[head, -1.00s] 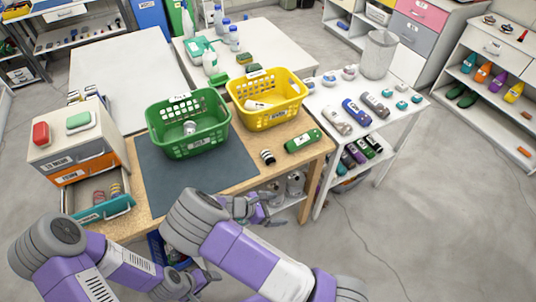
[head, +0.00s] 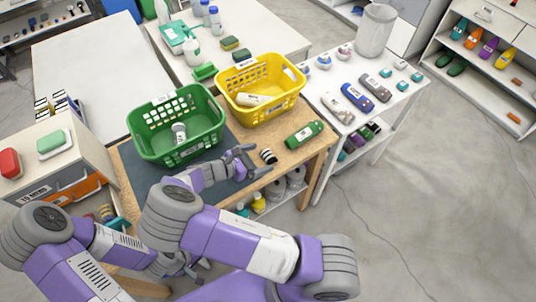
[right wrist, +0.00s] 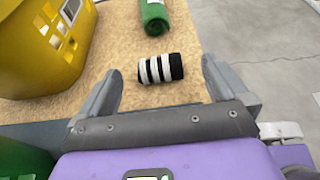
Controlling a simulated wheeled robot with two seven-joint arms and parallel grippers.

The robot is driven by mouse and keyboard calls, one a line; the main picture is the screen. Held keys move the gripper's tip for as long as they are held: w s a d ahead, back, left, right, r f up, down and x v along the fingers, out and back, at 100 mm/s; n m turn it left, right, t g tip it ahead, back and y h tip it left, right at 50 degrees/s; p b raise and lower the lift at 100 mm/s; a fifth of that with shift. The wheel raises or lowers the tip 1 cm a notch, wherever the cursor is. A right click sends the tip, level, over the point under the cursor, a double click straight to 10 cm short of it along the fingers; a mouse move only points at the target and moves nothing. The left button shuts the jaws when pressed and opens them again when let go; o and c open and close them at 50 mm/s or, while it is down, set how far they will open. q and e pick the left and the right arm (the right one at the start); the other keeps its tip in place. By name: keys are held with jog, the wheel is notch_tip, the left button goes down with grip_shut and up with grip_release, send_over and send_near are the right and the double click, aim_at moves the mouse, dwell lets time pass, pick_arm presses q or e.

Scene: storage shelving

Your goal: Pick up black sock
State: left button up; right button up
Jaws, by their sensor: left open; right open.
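The black sock (head: 268,156) is a small rolled bundle with black and white stripes. It lies on the wooden table, right of the dark mat. In the right wrist view the sock (right wrist: 160,68) lies ahead between the two spread fingers, with nothing gripping it. My right gripper (head: 253,162) is open and empty, just left of the sock, over the table's front part. My left gripper (head: 187,268) is low in front of the table, partly behind my right arm, and is open with nothing seen in it.
A green basket (head: 148,148) and a yellow basket (head: 233,110) stand behind the sock. A drawer unit (head: 85,158) stands at the left. A white table (head: 325,90) with rolled items adjoins on the right.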

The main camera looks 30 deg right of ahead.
aim_at(267, 155)
jog(key=x, duration=0.4)
jog(key=shift+w+a+f+b, duration=0.15)
jog(key=shift+f+b, duration=0.25)
jog(key=shift+d, duration=0.3)
jog(key=shift+c, duration=0.2)
jog(key=c, duration=0.9)
